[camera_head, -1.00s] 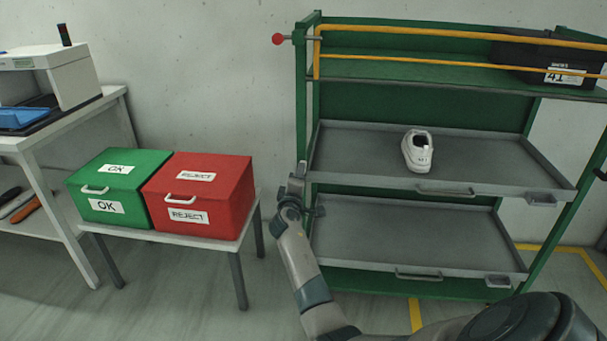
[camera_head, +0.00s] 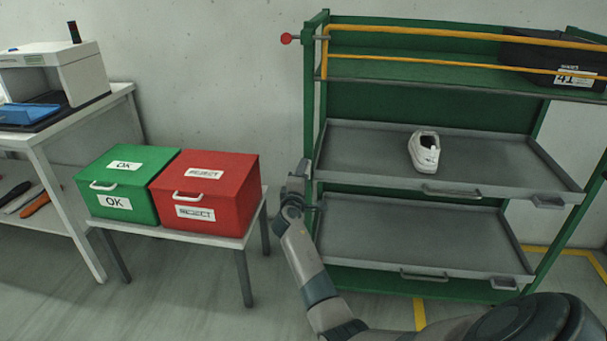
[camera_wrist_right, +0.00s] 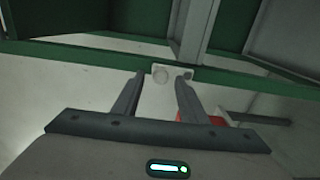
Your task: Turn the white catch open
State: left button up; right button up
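In the right wrist view, a small pale white catch (camera_wrist_right: 160,73) with a rounded middle sits on the green rack frame (camera_wrist_right: 85,57). My right gripper (camera_wrist_right: 161,77) is open, its two fingers apart, one to each side of the catch. Nothing shows between the fingers but the catch, and I cannot tell whether they touch it. In the head view my right gripper (camera_head: 299,174) is at the left post of the green rack (camera_head: 312,110), and the catch is hidden or too small to make out. My left gripper is not in view.
The rack has grey trays (camera_head: 370,150), a white shoe (camera_head: 424,152) on the upper one, yellow bars and a red knob (camera_head: 286,38). Left of the gripper, green OK (camera_head: 140,165) and red REJECT (camera_head: 235,180) boxes stand on a low table (camera_head: 220,240).

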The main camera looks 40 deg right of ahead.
jog(key=shift+s+a, duration=0.1)
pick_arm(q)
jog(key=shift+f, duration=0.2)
pick_arm(e)
jog(key=v, duration=1.7)
